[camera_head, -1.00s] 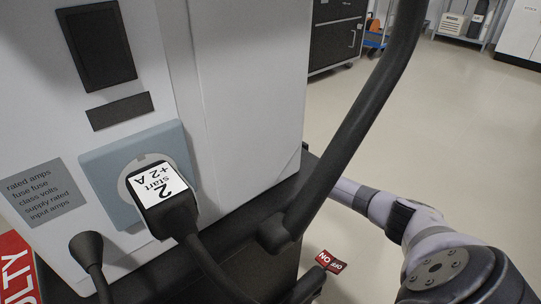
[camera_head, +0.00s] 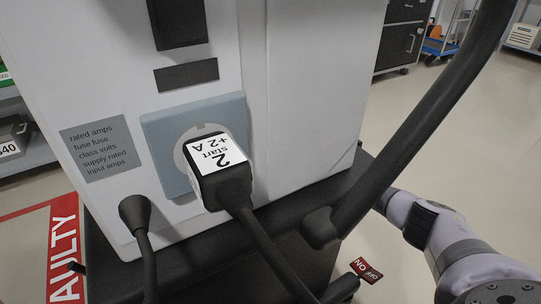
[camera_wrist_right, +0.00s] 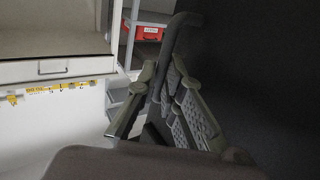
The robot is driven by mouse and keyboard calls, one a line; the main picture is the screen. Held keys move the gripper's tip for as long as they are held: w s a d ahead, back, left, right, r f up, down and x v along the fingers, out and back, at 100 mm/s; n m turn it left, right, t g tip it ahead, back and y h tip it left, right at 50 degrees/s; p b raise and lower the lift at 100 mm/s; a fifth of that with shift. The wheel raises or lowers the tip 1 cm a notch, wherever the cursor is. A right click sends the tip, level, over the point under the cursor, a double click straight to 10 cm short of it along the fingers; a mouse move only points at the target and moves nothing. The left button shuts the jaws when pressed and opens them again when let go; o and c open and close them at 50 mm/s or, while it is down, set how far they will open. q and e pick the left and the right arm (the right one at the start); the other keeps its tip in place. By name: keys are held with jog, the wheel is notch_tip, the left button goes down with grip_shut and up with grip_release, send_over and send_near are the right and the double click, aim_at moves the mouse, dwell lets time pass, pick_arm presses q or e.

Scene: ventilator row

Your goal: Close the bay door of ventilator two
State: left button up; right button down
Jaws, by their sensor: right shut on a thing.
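The white ventilator housing (camera_head: 310,90) fills the middle of the head view. A black plug (camera_head: 222,180) with a white label reading "2 start +2 A" sits in a blue-grey socket plate (camera_head: 165,135) on it. I cannot make out the bay door for certain. My right arm reaches behind the housing's lower right corner, so its gripper is hidden in the head view. In the right wrist view, my right gripper (camera_wrist_right: 163,74) is shut on a dark curved bar (camera_wrist_right: 178,38), beside a large dark surface. My left gripper is in neither view.
A thick dark rail (camera_head: 425,120) slants across the right of the head view. A cable (camera_head: 270,250) hangs from the plug, beside a second dark cable end (camera_head: 135,212). Open floor lies beyond.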

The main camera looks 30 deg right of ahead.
jog(key=shift+a, duration=0.35)
jog(key=c, duration=2)
grip_release()
jog(key=shift+a, duration=0.1)
jog(key=shift+s, duration=0.1)
jog(key=v, duration=1.2)
jog(key=shift+d, duration=0.2)
